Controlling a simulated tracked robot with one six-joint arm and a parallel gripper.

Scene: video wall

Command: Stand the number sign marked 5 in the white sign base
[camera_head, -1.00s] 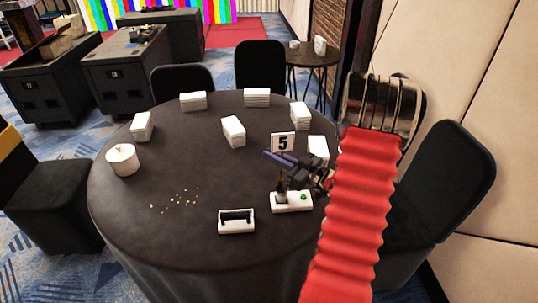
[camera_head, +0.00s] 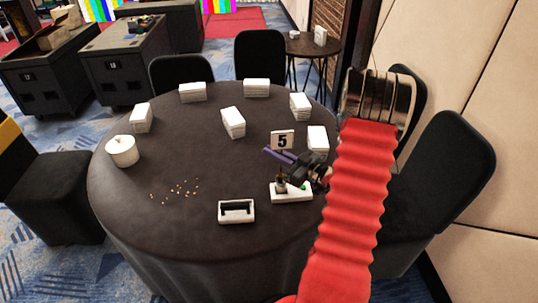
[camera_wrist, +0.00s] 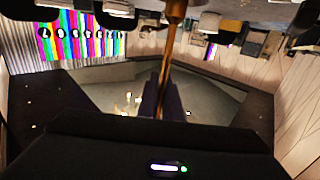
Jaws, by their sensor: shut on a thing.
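The number sign marked 5 (camera_head: 283,140) shows upright above the purple fingers of my gripper (camera_head: 279,159). My gripper is shut on it. A brown stem (camera_head: 281,176) shows below the fingers, over a small dark socket on the white sign base (camera_head: 291,194). The base lies on the round dark table, with a green spot at its right end, partly behind my wrist. I cannot tell whether the stem's foot is inside the socket or just above it. In the wrist view, the brown stem (camera_wrist: 168,62) runs down to the fingers (camera_wrist: 162,98).
A white holder with a dark slot (camera_head: 236,211) lies left of the base. Several white stacks (camera_head: 233,122) stand around the dark table (camera_head: 190,235). A white round pot (camera_head: 122,151) and scattered crumbs (camera_head: 178,188) are at the left. Black chairs (camera_head: 262,55) surround the table.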

